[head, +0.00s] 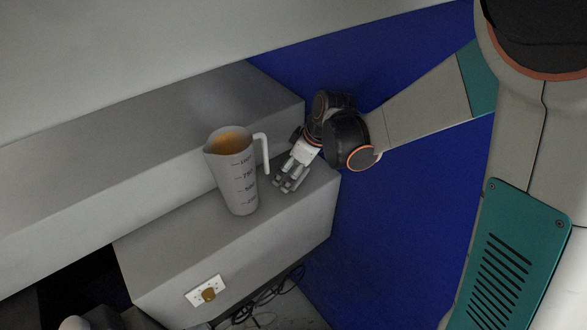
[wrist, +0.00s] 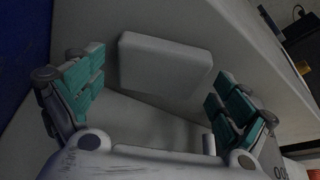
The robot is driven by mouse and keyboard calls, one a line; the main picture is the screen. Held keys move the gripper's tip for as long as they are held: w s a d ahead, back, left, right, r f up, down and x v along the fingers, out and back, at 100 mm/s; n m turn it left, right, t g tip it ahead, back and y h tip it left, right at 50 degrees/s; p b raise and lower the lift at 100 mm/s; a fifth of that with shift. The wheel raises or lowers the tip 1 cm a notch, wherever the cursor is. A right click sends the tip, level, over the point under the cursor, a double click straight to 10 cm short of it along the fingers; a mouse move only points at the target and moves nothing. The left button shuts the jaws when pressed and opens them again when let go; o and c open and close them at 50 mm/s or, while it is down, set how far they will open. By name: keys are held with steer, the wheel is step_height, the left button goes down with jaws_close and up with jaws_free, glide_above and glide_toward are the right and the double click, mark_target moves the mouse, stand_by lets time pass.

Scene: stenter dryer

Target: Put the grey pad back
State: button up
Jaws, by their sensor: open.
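The grey pad (wrist: 165,65) is a pale, rounded slab in the upper middle of the wrist view, resting against a grey surface. My gripper (wrist: 158,92) is open, with one teal-padded finger to each side of the pad and a visible gap on both sides in the picture. In the head view my gripper (head: 286,182) is low over the right end of the grey ledge (head: 285,232), just right of the jug. I cannot make out the pad in the head view; my gripper probably hides it.
A measuring jug (head: 234,178) with orange-brown contents stands on the ledge, its handle close to my gripper. A socket (head: 207,291) with a brown plug is on the ledge's front face. Dark cables (head: 262,308) lie below. A blue wall (head: 415,215) is behind my arm.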

steer(key=v, duration=1.1)
steer(key=s+d+r+m+t+h, duration=0.2)
steer(key=s+d+m, duration=0.3)
steer(key=s, duration=0.4)
steer(key=s+d+r+m+t+h, duration=0.1)
steer(key=s+d+r+m+t, duration=0.1)
steer(key=s+d+m, duration=0.4)
steer(key=s+d+r, duration=0.1)
steer(key=s+d, duration=0.1)
steer(key=s, duration=0.1)
steer(key=shift+t+h, duration=0.3)
steer(key=shift+h, duration=0.1)
steer(key=shift+s+f, duration=0.1)
step_height(320, 180, down, 30)
steer(key=b, duration=3)
